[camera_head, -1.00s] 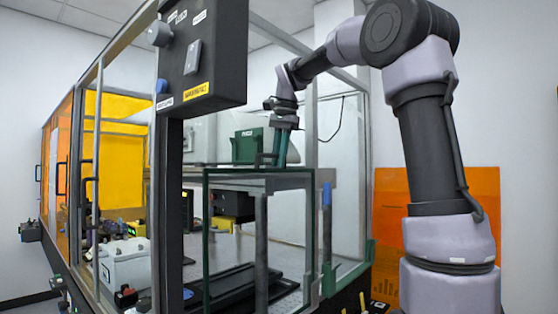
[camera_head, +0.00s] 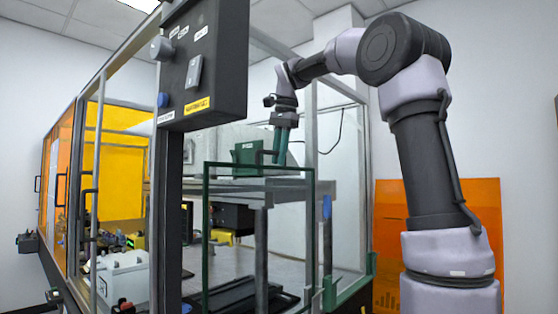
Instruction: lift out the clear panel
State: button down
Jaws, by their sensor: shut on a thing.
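The clear panel (camera_head: 285,235) is a see-through sheet with a thin dark green frame, standing upright at the front opening of the enclosure. A small dark handle (camera_head: 266,157) stands at its top edge. My gripper (camera_head: 280,160) points down from above, its green fingers shut on the panel at this handle. The fingers' exact contact is too small to make out. The panel's top bar stands above the shelf edge seen behind it. The panel's lower edge runs out of the picture at the bottom.
The enclosure's dark post and control box (camera_head: 205,65) stand close left of the panel. A grey post with a blue part (camera_head: 326,207) and a green corner piece (camera_head: 330,292) stand at its right. Behind are a shelf and a green box (camera_head: 247,157). An orange sheet (camera_head: 438,240) leans right.

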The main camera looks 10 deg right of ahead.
jog(key=shift+r, duration=4.3)
jog(key=s+d+r, duration=0.2)
jog(key=s+d, duration=0.5)
jog(key=s, duration=0.2)
jog(key=shift+s, duration=0.4)
